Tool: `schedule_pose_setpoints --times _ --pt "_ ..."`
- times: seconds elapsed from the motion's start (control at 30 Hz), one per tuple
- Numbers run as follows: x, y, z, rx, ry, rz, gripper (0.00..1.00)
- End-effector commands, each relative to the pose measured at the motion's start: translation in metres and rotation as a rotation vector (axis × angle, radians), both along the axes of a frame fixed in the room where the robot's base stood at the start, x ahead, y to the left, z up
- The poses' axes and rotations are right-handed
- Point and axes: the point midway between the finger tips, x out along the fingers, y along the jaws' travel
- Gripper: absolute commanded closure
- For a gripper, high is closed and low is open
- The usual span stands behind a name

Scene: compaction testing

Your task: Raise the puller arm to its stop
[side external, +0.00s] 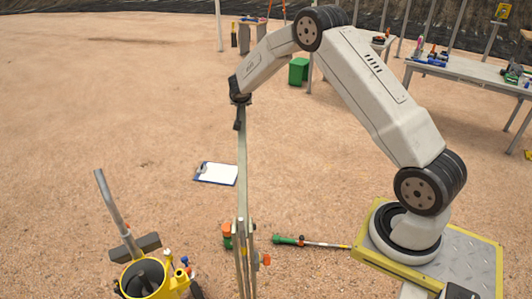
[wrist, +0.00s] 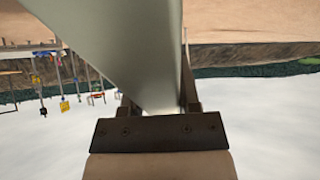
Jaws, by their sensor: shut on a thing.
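The puller arm (side external: 242,170) is a long, pale, flat bar. It stands nearly upright in the side external view, rising from a frame of upright metal bars (side external: 243,262) near the bottom middle. My gripper (side external: 239,120) is at the top end of the bar, shut on it. In the wrist view the bar's broad pale face (wrist: 130,45) fills the upper middle and runs down between the two dark fingers of my gripper (wrist: 160,108). The bar's lower joint and any stop are too small to make out.
A clipboard (side external: 216,173) lies on the dirt left of the bar. A green-handled tool (side external: 310,243) lies to its right. A yellow machine with an open cylinder (side external: 145,278) stands at lower left. Work tables (side external: 470,70) stand at the back right. The ground at left is clear.

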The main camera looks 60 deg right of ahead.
Motion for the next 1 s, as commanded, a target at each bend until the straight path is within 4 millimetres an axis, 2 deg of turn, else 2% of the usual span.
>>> schedule_pose_setpoints --times 0.13,1.0 --pt "-0.005 0.008 0.021 -0.042 -0.032 0.002 1.0" --pt "-0.052 0.074 0.116 -0.286 -0.21 0.002 1.0"
